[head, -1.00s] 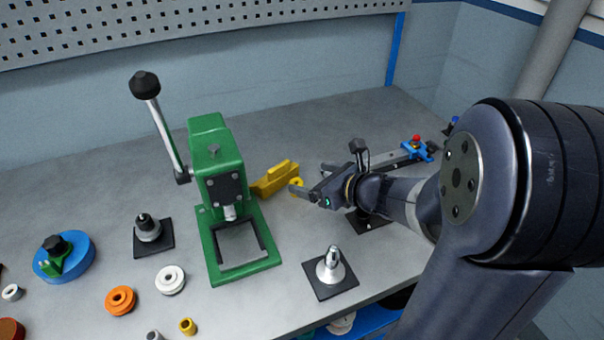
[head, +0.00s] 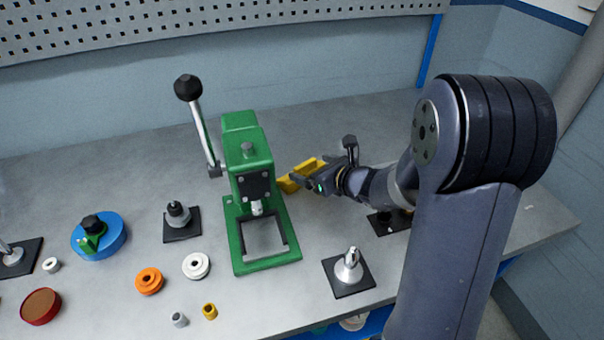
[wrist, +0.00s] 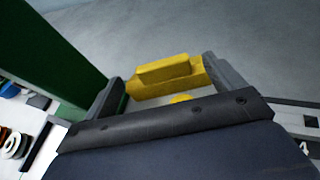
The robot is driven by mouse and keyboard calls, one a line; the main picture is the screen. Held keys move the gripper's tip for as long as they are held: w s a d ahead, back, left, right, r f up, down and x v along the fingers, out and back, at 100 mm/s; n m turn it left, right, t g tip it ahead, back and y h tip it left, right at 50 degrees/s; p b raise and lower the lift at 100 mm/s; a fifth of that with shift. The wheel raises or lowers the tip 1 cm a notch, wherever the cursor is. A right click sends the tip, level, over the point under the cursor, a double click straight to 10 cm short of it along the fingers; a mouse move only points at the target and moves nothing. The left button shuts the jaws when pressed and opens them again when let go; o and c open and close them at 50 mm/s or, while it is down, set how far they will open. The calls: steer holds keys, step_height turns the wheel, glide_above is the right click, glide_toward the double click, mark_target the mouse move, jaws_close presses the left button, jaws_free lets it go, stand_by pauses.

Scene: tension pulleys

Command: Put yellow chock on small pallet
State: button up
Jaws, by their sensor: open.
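The yellow chock (head: 302,173) is a stepped block on the bench just right of the green press, partly hidden by my gripper in the head view. In the wrist view the chock (wrist: 165,78) lies between the two fingers, near their tips. My gripper (head: 306,181) is open and reaches in from the right at the chock. In the wrist view my gripper (wrist: 165,85) has one finger on each side of the chock; I cannot tell whether they touch it. I cannot make out a small pallet for certain in either view.
The green press (head: 250,185) stands close left of the chock, its lever raised. A black plate with a metal cone (head: 348,268) is in front. White (head: 196,265) and orange (head: 149,281) pulleys lie to the left. The bench behind the chock is clear.

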mark_target(306, 163)
steer(key=shift+p+x, duration=0.35)
steer(key=shift+x, duration=1.8)
steer(key=shift+r, duration=0.1)
steer(key=shift+c, duration=0.4)
steer(key=shift+w+d, duration=0.1)
steer(key=c, duration=1.2)
